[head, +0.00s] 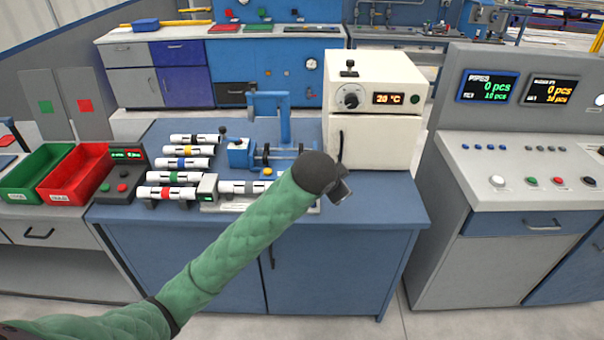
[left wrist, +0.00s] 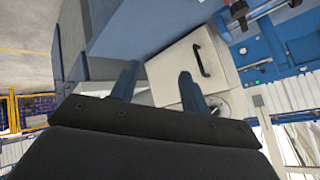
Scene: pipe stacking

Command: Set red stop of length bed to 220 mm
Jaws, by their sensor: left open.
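My left arm crosses the head view from the lower left, and my left gripper (head: 342,190) hangs above the bench front, right of the length bed. In the left wrist view the two fingers of this gripper (left wrist: 157,85) are spread, with nothing between them. The length bed (head: 225,207) is a pale rail on the blue bench, with a small grey display unit (head: 207,186) at its left end and a white banded pipe (head: 240,187) along it. My forearm covers much of its right part. I cannot make out the red stop. My right gripper does not show.
Several white pipes with coloured bands (head: 184,163) lie left of the bed. Behind it stands a blue clamp fixture (head: 284,118). A white oven (head: 372,143) stands at the back right. A red bin (head: 75,172) and green bin (head: 35,172) are at left.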

